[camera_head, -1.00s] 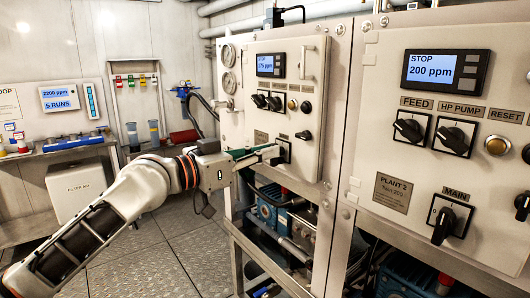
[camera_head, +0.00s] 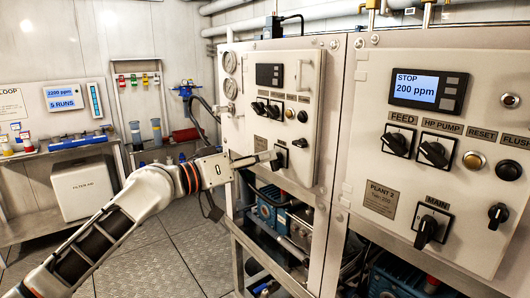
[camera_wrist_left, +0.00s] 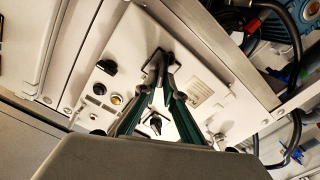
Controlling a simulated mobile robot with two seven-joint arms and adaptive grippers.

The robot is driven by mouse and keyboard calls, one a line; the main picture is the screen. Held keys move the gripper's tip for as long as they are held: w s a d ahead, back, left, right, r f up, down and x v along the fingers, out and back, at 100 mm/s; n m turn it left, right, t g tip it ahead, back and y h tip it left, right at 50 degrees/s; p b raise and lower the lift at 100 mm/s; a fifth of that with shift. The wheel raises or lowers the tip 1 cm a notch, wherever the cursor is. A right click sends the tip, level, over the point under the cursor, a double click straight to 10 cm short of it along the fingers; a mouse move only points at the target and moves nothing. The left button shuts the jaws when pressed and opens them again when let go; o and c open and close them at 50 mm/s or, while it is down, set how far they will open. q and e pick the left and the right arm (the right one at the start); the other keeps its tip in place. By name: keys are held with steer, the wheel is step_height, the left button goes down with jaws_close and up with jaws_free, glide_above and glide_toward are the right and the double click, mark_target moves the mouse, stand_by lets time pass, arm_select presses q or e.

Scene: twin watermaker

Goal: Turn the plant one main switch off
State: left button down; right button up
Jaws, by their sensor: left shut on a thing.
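The plant one panel (camera_head: 312,100) is the left, farther cabinet front. Its main switch (camera_head: 282,158) is a black knob low on the panel, partly hidden by my gripper. My left gripper (camera_head: 269,157) reaches it from the left. In the left wrist view, the green-edged fingers (camera_wrist_left: 160,88) converge on the black switch handle (camera_wrist_left: 158,66) and are shut on it. The plant one display (camera_head: 270,75) is dark. My right gripper is in neither view.
The plant two panel (camera_head: 372,161) stands nearer on the right, its display (camera_head: 427,90) lit with STOP and 200 ppm. Its own main switch (camera_head: 432,225) is below. Pumps and pipes fill the frame under the panels. Open floor (camera_head: 196,240) lies left of the cabinets.

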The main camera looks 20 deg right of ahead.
arm_select(q)
steer(key=n+p, duration=0.3)
steer(key=n, duration=0.1)
steer(key=n+p, duration=0.3)
steer(key=n, duration=0.1)
steer(key=n+p, duration=0.3)
steer(key=n, duration=0.1)
steer(key=shift+w+f+n, duration=0.25)
steer(key=shift+f+n, duration=0.05)
steer(key=shift+f, duration=0.05)
steer(key=shift+f+p, duration=0.1)
steer(key=shift+p, duration=0.25)
steer(key=shift+a, duration=0.1)
steer(key=c, duration=2.1)
jaws_free()
steer(key=shift+c, duration=0.2)
steer(key=shift+a, duration=0.1)
